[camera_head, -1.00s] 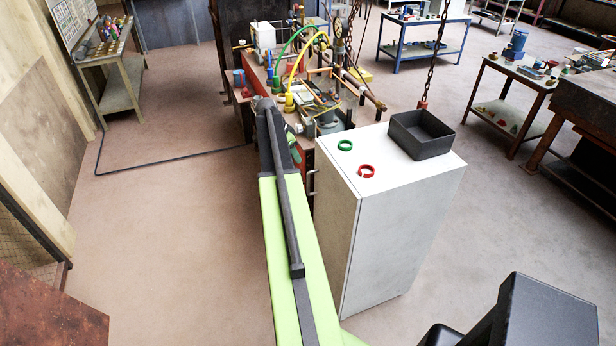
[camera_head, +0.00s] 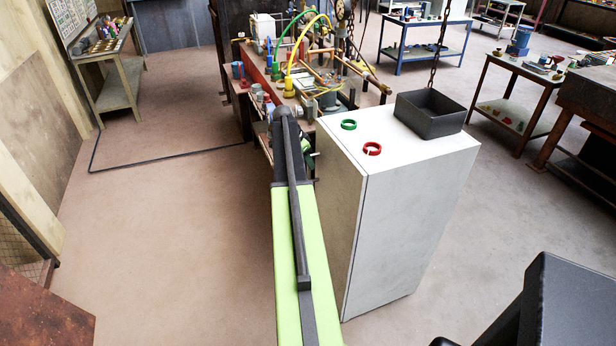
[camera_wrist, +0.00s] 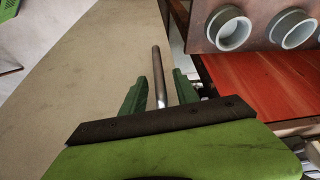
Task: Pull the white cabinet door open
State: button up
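The white cabinet (camera_head: 420,200) stands upright just right of my arm in the head view. Its door (camera_head: 338,195) is the shaded left face and looks shut against the body. In the wrist view the door (camera_wrist: 90,85) is a beige panel with a thin metal bar handle (camera_wrist: 160,75) near its right edge. My gripper (camera_wrist: 158,92) has its two green fingers either side of the handle, with a small gap showing on both sides. Contact cannot be made out. In the head view my gripper (camera_head: 306,150) is beside the door, mostly hidden by my arm.
A cluttered workbench (camera_head: 255,65) stands beyond my gripper. Grey pipe ends (camera_wrist: 228,28) and a red surface (camera_wrist: 245,90) lie right of the handle. Floor (camera_head: 180,230) left is clear.

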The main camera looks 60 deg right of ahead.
jog(key=shift+b+x, duration=0.45)
jog(key=shift+x, duration=0.65)
jog(key=shift+c, duration=0.2)
jog(key=c, duration=0.7)
grip_shut()
jog(key=shift+w+r, duration=0.1)
